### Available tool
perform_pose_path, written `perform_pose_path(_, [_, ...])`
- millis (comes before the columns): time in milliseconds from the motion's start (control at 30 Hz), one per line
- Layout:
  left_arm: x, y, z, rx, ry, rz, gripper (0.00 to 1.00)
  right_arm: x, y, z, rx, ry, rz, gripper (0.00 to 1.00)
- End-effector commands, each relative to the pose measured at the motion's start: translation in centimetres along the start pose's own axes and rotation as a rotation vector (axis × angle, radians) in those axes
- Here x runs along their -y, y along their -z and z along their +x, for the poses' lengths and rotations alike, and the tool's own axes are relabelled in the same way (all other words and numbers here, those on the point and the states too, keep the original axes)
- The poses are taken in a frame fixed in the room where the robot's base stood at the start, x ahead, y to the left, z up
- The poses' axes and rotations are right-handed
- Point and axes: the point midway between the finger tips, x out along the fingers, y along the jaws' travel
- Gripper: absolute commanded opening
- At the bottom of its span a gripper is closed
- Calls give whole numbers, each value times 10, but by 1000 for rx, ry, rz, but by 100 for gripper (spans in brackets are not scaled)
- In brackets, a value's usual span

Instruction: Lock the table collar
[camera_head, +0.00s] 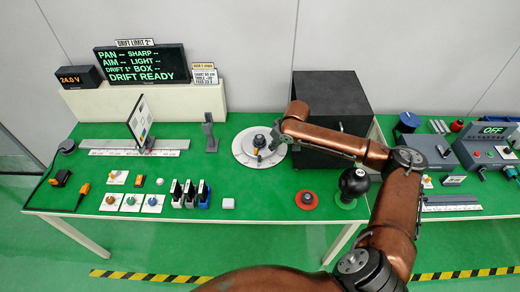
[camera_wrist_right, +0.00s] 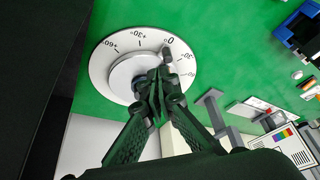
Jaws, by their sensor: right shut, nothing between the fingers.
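The round white turntable dial (camera_head: 243,155) lies on the green table, left of the black box. In the right wrist view the dial (camera_wrist_right: 103,62) shows angle marks, with 0 near a small grey post (camera_wrist_right: 166,57). A grey inner disc (camera_wrist_right: 125,75) sits inside it. My right gripper (camera_head: 273,148) is shut and empty at the right side of the knob; its fingertips (camera_wrist_right: 157,85) cover the disc's middle in the wrist view. Whether they touch it I cannot tell. My left gripper is not in view.
A black box (camera_head: 335,95) stands right behind my right forearm. A grey post stand (camera_head: 209,133) is left of the dial. The display reads DRIFT READY (camera_head: 142,65). Green surface before the dial is clear.

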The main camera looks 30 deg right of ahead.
Motion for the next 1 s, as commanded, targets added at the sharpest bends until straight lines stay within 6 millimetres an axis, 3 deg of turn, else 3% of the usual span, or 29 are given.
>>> perform_pose_path(100, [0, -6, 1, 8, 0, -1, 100, 1, -1, 6, 1, 2, 0, 0])
perform_pose_path(267, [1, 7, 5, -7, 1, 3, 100, 2, -1, 29, 2, 3, 0, 0])
perform_pose_path(433, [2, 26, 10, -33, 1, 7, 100, 3, 0, 64, 1, 4, -1, 0])
perform_pose_path(633, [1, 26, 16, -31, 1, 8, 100, 3, 1, 104, 2, 3, -2, 0])
perform_pose_path(800, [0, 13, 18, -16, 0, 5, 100, 4, 26, 112, -1, 3, -4, 0])
perform_pose_path(1000, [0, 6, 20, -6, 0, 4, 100, 3, 38, 116, 0, 1, -5, 0])
